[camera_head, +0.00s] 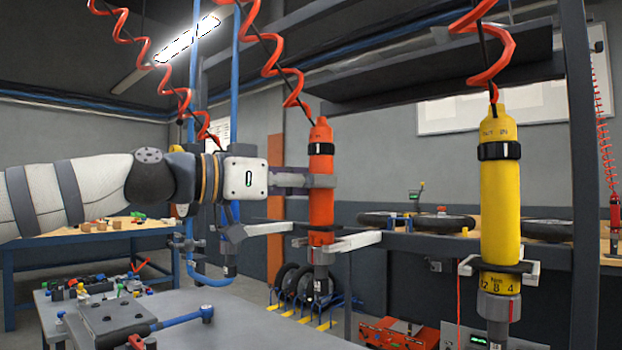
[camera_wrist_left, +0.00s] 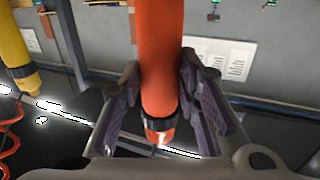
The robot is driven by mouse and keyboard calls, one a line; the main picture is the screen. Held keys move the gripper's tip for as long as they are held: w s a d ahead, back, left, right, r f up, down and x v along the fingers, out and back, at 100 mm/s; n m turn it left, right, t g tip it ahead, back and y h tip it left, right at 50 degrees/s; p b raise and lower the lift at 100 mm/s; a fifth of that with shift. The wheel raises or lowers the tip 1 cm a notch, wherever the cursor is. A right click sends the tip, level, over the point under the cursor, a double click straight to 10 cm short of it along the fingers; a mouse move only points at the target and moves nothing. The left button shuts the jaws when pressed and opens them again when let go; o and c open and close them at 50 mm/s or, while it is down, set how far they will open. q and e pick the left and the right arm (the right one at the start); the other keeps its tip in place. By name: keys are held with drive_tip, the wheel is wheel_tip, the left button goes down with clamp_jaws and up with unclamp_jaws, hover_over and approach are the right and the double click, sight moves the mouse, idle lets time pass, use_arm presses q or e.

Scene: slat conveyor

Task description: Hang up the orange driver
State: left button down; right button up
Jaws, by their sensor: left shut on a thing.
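The orange driver (camera_head: 321,205) stands upright below a red coiled hose, with a black band near its top. My left gripper (camera_head: 322,181) reaches in from the left and is shut on its upper body. In the left wrist view the orange driver (camera_wrist_left: 162,45) runs between the two fingers of my left gripper (camera_wrist_left: 160,85). The pale forked holder (camera_head: 358,241) has arms on both sides of the driver's lower end, and the grey nose shows below them. I cannot tell whether the driver's weight rests on the holder. My right gripper is out of view.
A yellow driver (camera_head: 500,205) hangs upright in its own holder (camera_head: 528,270) at right; it also shows in the left wrist view (camera_wrist_left: 14,50). A dark upright post (camera_head: 581,180) stands beyond it. A grey bench (camera_head: 240,312) with tools lies low at left. Red coiled hoses hang overhead.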

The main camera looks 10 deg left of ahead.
use_arm(q)
drive_tip(key=shift+f, duration=0.8)
idle(1.1)
drive_tip(key=c, duration=1.1)
unclamp_jaws()
drive_tip(key=shift+s, duration=0.1)
drive_tip(key=shift+f, duration=0.2)
drive_tip(key=v, duration=1.2)
drive_tip(key=shift+r, duration=0.1)
